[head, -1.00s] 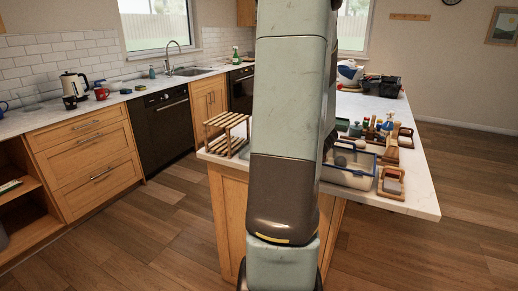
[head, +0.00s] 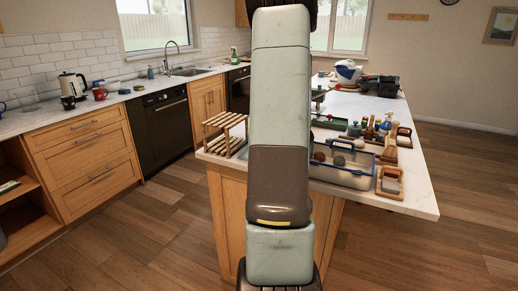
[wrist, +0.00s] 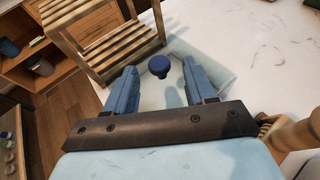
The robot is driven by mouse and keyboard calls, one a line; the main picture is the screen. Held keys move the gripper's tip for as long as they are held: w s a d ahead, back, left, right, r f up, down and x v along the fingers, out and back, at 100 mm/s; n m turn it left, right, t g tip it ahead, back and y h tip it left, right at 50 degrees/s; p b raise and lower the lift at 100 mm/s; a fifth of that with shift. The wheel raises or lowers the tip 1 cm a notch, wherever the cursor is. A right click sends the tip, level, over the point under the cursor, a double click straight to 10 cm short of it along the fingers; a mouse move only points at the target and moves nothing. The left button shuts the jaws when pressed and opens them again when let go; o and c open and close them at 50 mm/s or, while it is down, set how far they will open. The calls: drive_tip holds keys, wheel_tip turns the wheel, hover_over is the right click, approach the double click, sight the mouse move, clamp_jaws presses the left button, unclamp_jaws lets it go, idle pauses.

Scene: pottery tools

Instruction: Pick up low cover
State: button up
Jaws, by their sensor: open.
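The low cover (wrist: 151,97) looks like a clear, low box-like lid lying on the white countertop in the wrist view. A round dark blue knob (wrist: 159,66) stands on top of it. My gripper (wrist: 160,70) is open, with one blue finger on each side of the knob. A gap shows between the knob and each finger. I cannot tell how far the fingertips are above the cover. The near part of the cover is hidden by my gripper.
A wooden slatted rack (wrist: 110,40) stands close to the cover's left, and it also shows in the head view (head: 224,134). A blue-rimmed tray (head: 341,174) and several pottery tools stand on the island's right part. The countertop (wrist: 262,50) right of the cover is clear.

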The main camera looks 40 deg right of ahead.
drive_tip(key=x, duration=0.3)
drive_tip(key=shift+w+d+f, duration=0.1)
drive_tip(key=shift+w+f, duration=0.05)
drive_tip(key=shift+w, duration=0.2)
clamp_jaws()
